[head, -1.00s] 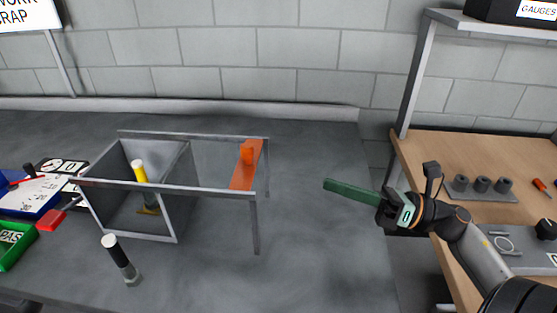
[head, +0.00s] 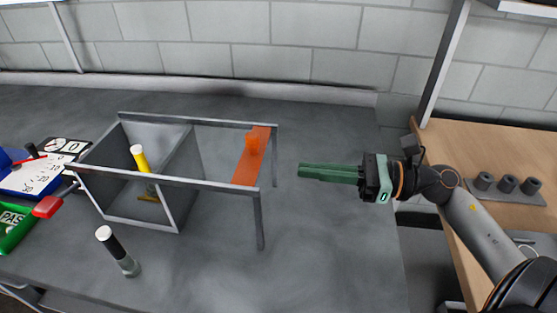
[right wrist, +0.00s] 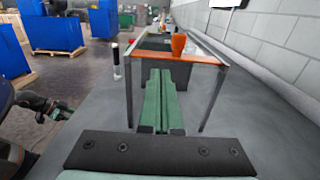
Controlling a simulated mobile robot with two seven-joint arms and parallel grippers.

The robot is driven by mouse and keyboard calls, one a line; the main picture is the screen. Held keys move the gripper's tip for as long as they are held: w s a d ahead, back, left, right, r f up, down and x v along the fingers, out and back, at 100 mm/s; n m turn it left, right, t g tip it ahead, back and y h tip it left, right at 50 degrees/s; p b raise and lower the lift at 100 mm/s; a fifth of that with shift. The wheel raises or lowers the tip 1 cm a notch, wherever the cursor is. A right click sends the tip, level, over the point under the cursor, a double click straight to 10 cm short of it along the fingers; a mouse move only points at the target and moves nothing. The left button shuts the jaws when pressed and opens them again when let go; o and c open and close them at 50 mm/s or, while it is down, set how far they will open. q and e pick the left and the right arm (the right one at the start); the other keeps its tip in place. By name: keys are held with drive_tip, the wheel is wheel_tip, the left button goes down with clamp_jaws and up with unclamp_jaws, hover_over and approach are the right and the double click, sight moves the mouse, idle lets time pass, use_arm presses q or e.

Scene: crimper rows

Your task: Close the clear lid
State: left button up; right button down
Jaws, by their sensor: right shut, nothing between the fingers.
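The clear lid itself hardly shows; its orange end strip with an upright orange knob (head: 252,145) lies across the right end of two grey rails. The strip and knob also show in the right wrist view (right wrist: 178,44). A grey-framed box (head: 140,222) is under the rails' left part, and its top looks uncovered.
A black cylinder with a white top (head: 117,252) stands in front of the box. A red-tipped lever (head: 47,207) sticks out at the box's left, near a green bin (head: 12,228). A wooden bench (head: 480,150) with grey cups is at right. Grey tabletop is clear around my right gripper.

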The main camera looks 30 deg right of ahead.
sight(260, 165)
use_arm(q)
drive_tip(key=shift+d+r+p, duration=0.1)
drive_tip(key=shift+r+p, duration=0.8)
drive_tip(key=shift+r, duration=0.2)
use_arm(e)
drive_tip(key=shift+x, duration=3.15)
drive_tip(key=shift+w+a, duration=0.15)
